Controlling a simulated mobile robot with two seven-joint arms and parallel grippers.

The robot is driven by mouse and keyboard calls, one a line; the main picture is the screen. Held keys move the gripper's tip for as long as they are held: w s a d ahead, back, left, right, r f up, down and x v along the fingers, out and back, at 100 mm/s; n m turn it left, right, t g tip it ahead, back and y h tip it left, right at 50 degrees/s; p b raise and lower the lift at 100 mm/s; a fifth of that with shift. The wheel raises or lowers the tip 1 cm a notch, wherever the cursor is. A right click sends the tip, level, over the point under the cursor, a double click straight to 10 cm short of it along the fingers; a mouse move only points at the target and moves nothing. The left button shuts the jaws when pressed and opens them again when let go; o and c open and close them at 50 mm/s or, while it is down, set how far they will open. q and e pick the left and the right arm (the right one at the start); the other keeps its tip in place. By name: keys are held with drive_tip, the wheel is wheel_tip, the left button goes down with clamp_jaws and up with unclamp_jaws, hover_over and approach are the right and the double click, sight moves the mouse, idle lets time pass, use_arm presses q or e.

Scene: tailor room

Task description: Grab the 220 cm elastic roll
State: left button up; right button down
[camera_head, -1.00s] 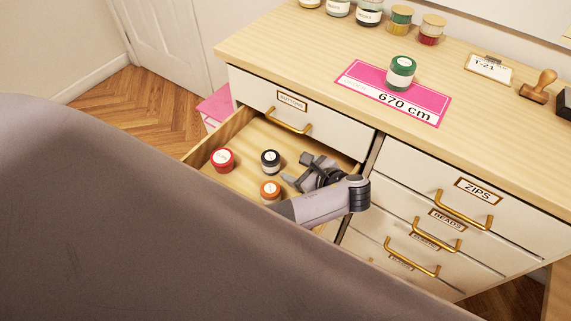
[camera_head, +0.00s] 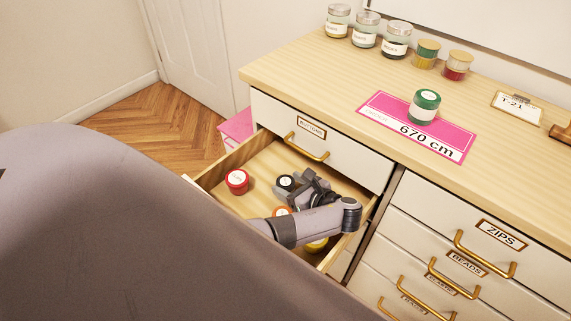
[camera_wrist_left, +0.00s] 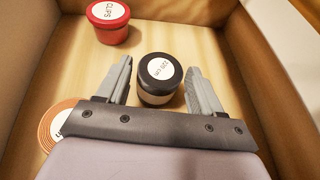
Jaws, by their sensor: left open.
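The 220 cm elastic roll is a small round container with a black lid (camera_wrist_left: 160,75); its white label reads as 220 cm in the left wrist view. It stands in the open drawer, and part of it shows in the head view (camera_head: 286,182). My left gripper (camera_head: 294,187) is inside the drawer and open. In the left wrist view its two fingers (camera_wrist_left: 157,82) are on either side of the black roll, with small gaps visible. A red roll (camera_head: 237,181) labelled CLIPS stands apart to the left. An orange roll (camera_wrist_left: 58,125) is partly hidden by my gripper. My right gripper is not in view.
The drawer's wooden walls (camera_head: 225,158) surround the rolls. A yellow roll (camera_head: 316,245) is partly under my left arm. On the cabinet top, a green roll (camera_head: 424,106) stands on a pink 670 cm card (camera_head: 376,105), with several jars behind.

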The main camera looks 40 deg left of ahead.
use_arm(q)
drive_tip(key=c, duration=0.8)
drive_tip(key=shift+r, duration=0.15)
